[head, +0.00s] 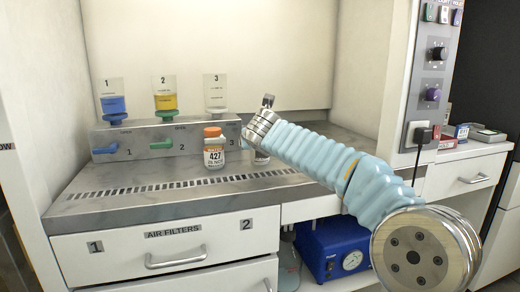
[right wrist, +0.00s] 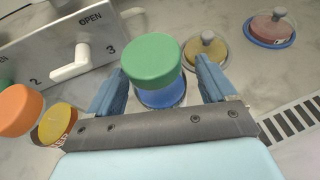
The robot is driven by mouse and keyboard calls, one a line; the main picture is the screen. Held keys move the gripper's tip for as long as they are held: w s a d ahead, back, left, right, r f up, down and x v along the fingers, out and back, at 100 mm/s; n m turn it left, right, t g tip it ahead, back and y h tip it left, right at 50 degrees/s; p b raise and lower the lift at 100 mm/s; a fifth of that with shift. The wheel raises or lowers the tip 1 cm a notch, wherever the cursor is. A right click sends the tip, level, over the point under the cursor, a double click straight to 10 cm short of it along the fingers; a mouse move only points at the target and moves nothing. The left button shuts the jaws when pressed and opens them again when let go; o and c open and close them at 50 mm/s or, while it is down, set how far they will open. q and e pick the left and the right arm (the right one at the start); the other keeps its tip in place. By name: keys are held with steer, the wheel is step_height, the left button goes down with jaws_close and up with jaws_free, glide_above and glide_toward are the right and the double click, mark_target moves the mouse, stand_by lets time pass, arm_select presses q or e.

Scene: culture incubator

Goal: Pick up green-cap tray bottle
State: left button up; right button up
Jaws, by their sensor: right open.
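The green-cap bottle shows in the right wrist view as a round green cap (right wrist: 151,60) above a blue body (right wrist: 160,97). It stands upright on the grey work surface. My right gripper (right wrist: 160,72) is open, with one blue finger on each side of the bottle; I cannot tell whether either finger touches it. In the head view my right arm reaches in from the right and hides most of this bottle; only a small bit of a bottle (head: 262,157) shows under the wrist. My left gripper is not in view.
An orange-cap bottle labelled 427 (head: 214,150) stands just left of my right wrist. Behind is a valve panel (head: 105,140) with levers and numbered containers. A slotted vent (head: 180,187) runs along the front.

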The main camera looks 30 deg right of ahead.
steer(key=c, duration=0.9)
steer(key=shift+r, duration=0.1)
steer(key=shift+c, duration=0.2)
